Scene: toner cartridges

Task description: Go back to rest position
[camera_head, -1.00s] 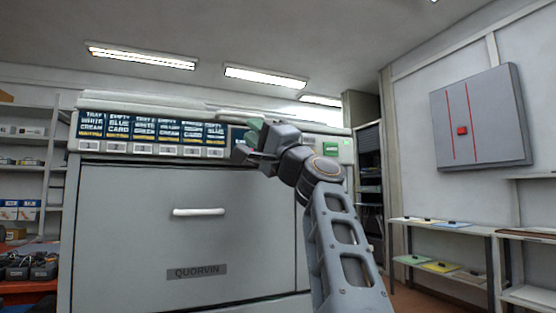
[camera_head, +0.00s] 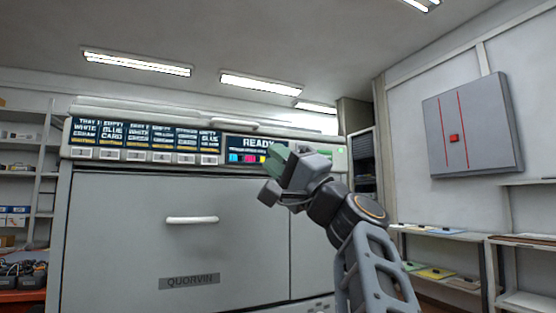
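My gripper (camera_head: 272,176) is raised in front of the upper right of a large grey printer (camera_head: 130,225). It points up and to the left, close to the lit display panel (camera_head: 247,146) that reads READY. A green finger pad shows on its upper finger, and a dark grey finger shows lower down. The fingers look apart with nothing between them. My arm rises from the bottom right of the view and is bent at the wrist.
A row of small tray screens (camera_head: 150,134) with numbered buttons runs along the printer's top. Shelves with coloured paper (camera_head: 434,272) stand at the right, under a grey wall box (camera_head: 468,127). A red table (camera_head: 22,296) with dark items is at the left.

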